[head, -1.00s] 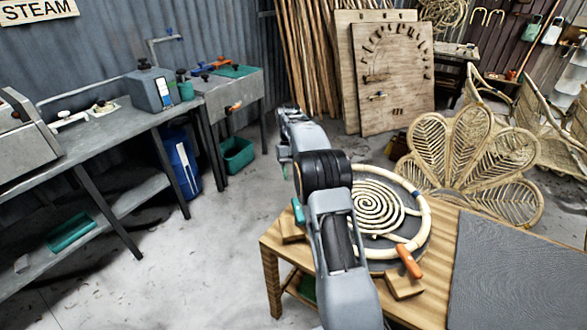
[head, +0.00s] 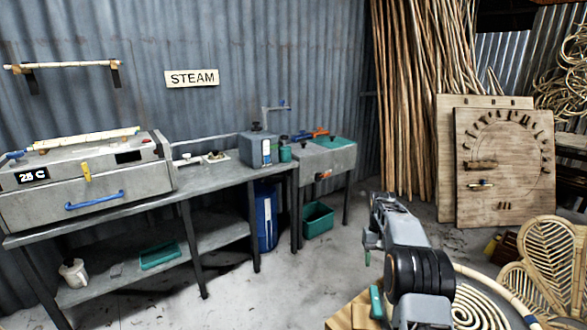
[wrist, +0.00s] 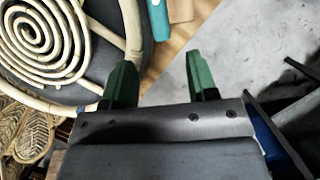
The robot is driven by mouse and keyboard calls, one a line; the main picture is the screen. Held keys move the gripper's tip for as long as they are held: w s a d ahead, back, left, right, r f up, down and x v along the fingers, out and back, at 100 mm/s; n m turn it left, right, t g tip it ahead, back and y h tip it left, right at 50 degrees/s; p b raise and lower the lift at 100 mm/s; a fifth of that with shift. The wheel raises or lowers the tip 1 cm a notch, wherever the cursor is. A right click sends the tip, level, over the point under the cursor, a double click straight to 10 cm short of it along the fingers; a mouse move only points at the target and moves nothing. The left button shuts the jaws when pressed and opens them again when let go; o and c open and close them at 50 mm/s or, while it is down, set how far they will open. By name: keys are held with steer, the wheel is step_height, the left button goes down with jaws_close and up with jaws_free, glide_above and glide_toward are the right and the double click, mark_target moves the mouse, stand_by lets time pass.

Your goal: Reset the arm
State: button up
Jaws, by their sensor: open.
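My gripper (wrist: 161,80) shows in the wrist view with its two green fingers apart and nothing between them. Past the fingertips are a wooden table edge and the grey floor. In the head view my arm (head: 415,265) stands folded at the lower right, in front of the table with the rattan spiral (head: 478,308). The gripper's fingers are mostly hidden there. The spiral, inside a pale rattan ring, also lies at the upper left of the wrist view (wrist: 45,42), beside the left finger and apart from it.
A steel bench (head: 215,182) runs along the left wall. It carries a steam box (head: 90,185) reading about 25 C and a grey tank (head: 258,148). A blue drum (head: 265,218) and green bin (head: 318,220) stand below. Peg boards (head: 503,165) lean at right. Floor between is clear.

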steer(key=s, duration=0.1)
steer(key=s+a+f, duration=0.1)
steer(key=shift+s+a+t, duration=0.2)
steer(key=shift+s+t, duration=0.2)
steer(key=s+a+r+t, duration=0.2)
steer(key=s+a, duration=0.1)
steer(key=s, duration=0.5)
steer(key=s+a+r+n+t, duration=0.1)
steer(key=s+a+r+t, duration=0.1)
steer(key=s, duration=0.6)
steer(key=s+a+r+n+t, duration=0.1)
steer(key=s+a+r+t, duration=0.1)
steer(key=s+a+r, duration=0.2)
steer(key=s+a, duration=0.2)
steer(key=s, duration=0.2)
steer(key=shift+s+r+t+h, duration=0.2)
steer(key=shift+s+t+h, duration=0.1)
steer(key=shift+s+t, duration=0.1)
